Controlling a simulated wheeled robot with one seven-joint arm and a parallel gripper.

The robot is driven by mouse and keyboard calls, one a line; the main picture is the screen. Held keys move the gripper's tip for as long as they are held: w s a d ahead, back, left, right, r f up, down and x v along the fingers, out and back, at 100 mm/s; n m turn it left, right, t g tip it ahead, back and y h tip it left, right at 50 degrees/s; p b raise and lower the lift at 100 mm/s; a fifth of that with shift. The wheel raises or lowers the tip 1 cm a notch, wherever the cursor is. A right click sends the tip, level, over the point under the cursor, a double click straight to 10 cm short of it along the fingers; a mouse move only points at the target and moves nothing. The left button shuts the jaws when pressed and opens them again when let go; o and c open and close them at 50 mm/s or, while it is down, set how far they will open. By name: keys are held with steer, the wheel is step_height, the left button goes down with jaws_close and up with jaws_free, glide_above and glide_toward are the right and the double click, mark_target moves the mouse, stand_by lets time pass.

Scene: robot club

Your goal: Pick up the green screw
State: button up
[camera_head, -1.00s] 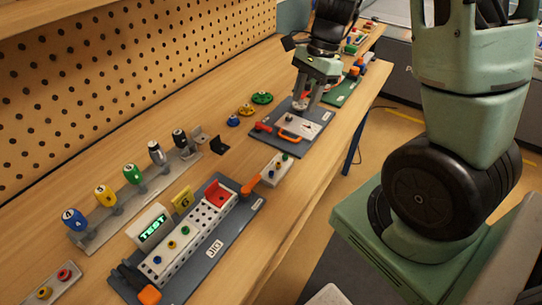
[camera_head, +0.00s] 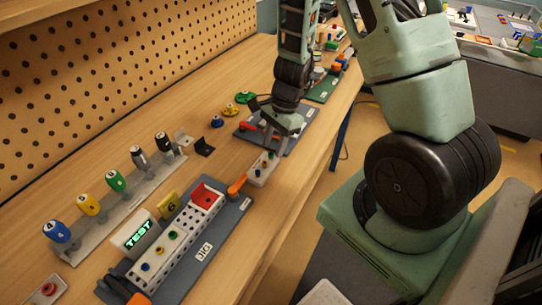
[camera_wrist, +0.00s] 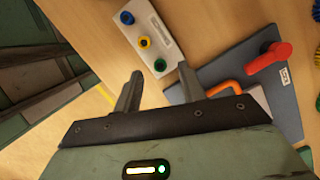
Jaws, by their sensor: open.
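The green screw (camera_wrist: 160,65) stands upright in a small white block (camera_wrist: 153,22), at the end nearest my gripper. In the wrist view it shows between and just past my fingertips (camera_wrist: 159,76). A yellow screw (camera_wrist: 143,42) and a blue screw (camera_wrist: 127,17) stand in line with it. In the head view the white block (camera_head: 259,178) lies near the table's front edge, with the green screw (camera_head: 270,156) at its far end. My gripper (camera_head: 270,142) is open and empty, pointing down close above that end. Its exact height above the screw is unclear.
A jig plate (camera_head: 226,222) holding other coloured screws lies nearer the camera. A rack (camera_head: 130,200) of screwdrivers stands to the left.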

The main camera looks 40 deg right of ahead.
mark_target(271, 157)
steer(key=shift+x, duration=1.3)
jaws_close()
steer(key=shift+r, duration=0.2)
